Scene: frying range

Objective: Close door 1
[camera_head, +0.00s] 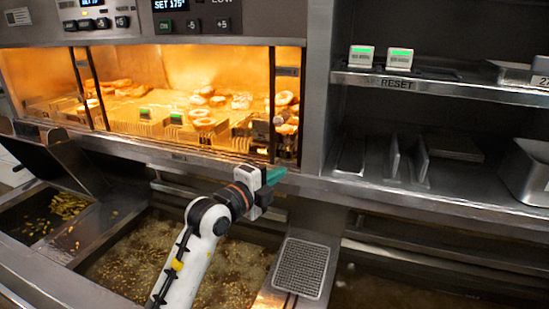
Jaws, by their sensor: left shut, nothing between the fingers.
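I cannot read a label for door 1 on anything. A lit warming cabinet (150,143) is open at the front, with round food pieces (202,122) inside. Upright dark bars stand at its front, one near the left (82,88) and one near the right end (271,105); I cannot tell if they are door edges. My left gripper (276,176), with teal fingertips, is shut and empty. It is just in front of the cabinet's lower right sill, above the fryer; contact is not clear. My right gripper is out of view.
An open fryer vat (225,262) with frothy oil lies below my left arm. A raised metal lid (62,160) stands at the left over a bin of yellow pieces (70,206). Shelves marked RESET (397,84) are at the right. A perforated plate (302,267) lies between vats.

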